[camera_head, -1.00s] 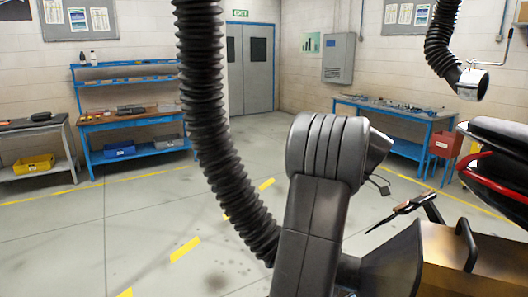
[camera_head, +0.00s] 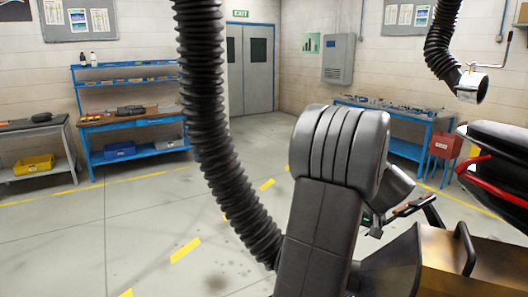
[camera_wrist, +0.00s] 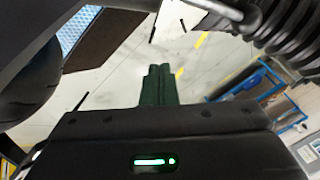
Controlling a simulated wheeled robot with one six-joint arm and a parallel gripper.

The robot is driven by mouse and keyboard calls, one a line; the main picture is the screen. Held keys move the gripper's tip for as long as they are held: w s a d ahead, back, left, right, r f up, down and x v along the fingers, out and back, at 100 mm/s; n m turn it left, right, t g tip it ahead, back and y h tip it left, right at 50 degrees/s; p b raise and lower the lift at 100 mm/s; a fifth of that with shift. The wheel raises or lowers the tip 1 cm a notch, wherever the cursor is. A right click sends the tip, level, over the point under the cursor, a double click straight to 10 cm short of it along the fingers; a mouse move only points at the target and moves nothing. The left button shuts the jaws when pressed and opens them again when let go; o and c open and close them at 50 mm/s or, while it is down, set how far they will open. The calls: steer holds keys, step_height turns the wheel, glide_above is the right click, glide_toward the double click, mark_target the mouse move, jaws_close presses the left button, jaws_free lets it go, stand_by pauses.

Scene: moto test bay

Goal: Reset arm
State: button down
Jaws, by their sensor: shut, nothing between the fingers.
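My arm rises in the middle of the head view, with its wrist part turned down to the right behind the thick upper link. A small green light shows on my wrist there, beside the motorcycle's handlebar (camera_head: 410,208). In the head view the fingers cannot be made out. In the wrist view my gripper (camera_wrist: 158,70) points out over the grey floor, its two dark fingers side by side and closed together. Nothing is held between them.
A motorcycle (camera_head: 495,150) with a red part stands close on the right. A black ribbed hose (camera_head: 205,100) hangs left of my arm, another (camera_head: 440,45) at upper right. Blue workbenches (camera_head: 130,125) line the walls. The floor (camera_head: 130,220) on the left is clear.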

steer(key=m, duration=0.1)
steer(key=s+d+m+h, duration=0.1)
steer(key=shift+s+d+m+t+p, duration=0.1)
steer(key=shift+d+m+t+p, duration=0.2)
steer(key=shift+m+t+p, duration=0.1)
steer(key=shift+a+r, duration=0.1)
steer(key=shift+r, duration=0.05)
